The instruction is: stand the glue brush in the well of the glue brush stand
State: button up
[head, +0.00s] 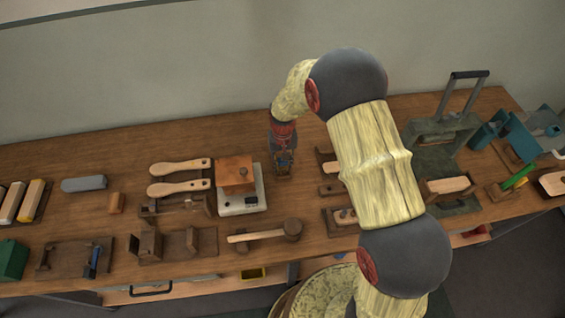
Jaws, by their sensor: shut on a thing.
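My gripper (283,160) points down at the back middle of the bench, right of the white scale. It is shut on a slim thing, which I take to be the glue brush; the fingers hide most of it. A small brown wooden piece (283,175) shows right below the fingers and may be the glue brush stand. Its well cannot be made out. At this size I cannot tell whether the held thing is inside it, touching it or above it.
The white scale (256,205) bears a brown wooden block (236,173) close left of my gripper. A mallet (265,234) lies in front. Two wooden paddles (179,168) lie left. Wooden trays and a green press (440,130) stand right. The back left of the bench (120,150) is clear.

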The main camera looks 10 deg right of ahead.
aim_at(283, 169)
jog(key=shift+f+b, duration=0.6)
jog(key=shift+f, duration=0.55)
jog(key=shift+f, duration=0.1)
jog(key=shift+s+f, duration=0.2)
jog(key=shift+f, duration=0.05)
jog(key=shift+s+f, duration=0.15)
jog(key=shift+f, duration=0.05)
jog(key=o, duration=1.1)
jog(key=shift+f, duration=0.15)
jog(key=shift+o, duration=0.4)
jog(key=o, duration=0.6)
jog(key=shift+w+r, duration=0.25)
jog(key=shift+r, duration=0.05)
